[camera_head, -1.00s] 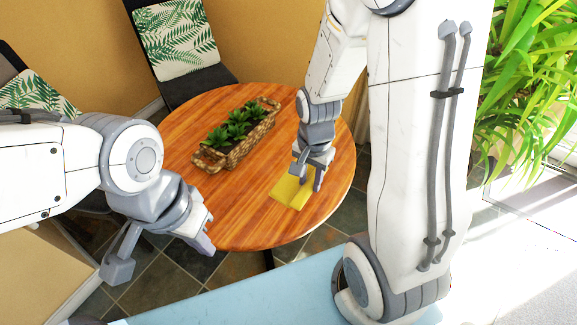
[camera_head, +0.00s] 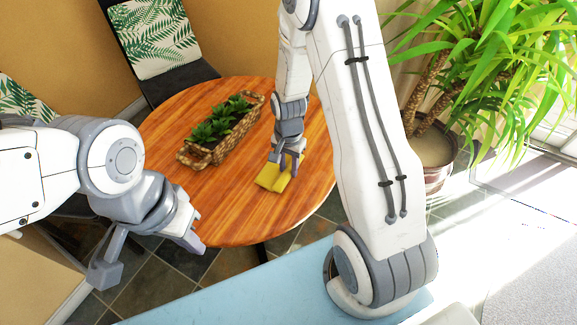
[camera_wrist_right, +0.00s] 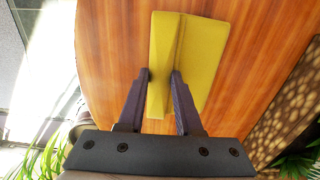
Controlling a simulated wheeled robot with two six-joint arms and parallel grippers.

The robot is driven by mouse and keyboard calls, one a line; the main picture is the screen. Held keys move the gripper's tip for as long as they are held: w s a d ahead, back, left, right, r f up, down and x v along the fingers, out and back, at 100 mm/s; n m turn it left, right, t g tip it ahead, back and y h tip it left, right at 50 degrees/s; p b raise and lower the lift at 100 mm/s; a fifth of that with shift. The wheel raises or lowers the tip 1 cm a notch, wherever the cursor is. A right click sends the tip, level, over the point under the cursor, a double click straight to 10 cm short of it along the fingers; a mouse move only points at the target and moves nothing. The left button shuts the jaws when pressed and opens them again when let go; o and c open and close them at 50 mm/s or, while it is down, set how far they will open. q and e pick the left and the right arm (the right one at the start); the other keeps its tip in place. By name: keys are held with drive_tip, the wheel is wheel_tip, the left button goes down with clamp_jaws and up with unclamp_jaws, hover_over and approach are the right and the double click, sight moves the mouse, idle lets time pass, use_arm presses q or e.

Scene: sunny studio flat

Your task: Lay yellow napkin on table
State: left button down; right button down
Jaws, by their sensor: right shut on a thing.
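The yellow napkin (camera_head: 272,179) is at the near right part of the round wooden table (camera_head: 232,222), and it looks flat against or just over the top. My right gripper (camera_head: 287,166) is shut on it from above. In the right wrist view the napkin (camera_wrist_right: 205,60) shows a raised fold pinched between the fingers of the right gripper (camera_wrist_right: 161,76). I cannot tell whether all of the napkin touches the table. My left gripper (camera_head: 150,255) is apart from the napkin, off the table's near left edge, with its fingers spread and nothing between them.
A wicker basket with green plants (camera_head: 208,152) stands on the table left of the napkin. Chairs with leaf-patterned cushions (camera_head: 152,38) stand behind and left. A large potted plant (camera_head: 432,160) stands right. The table's near part is clear.

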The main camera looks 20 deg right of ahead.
drive_tip(key=shift+f, duration=0.15)
drive_tip(key=c, duration=0.6)
unclamp_jaws()
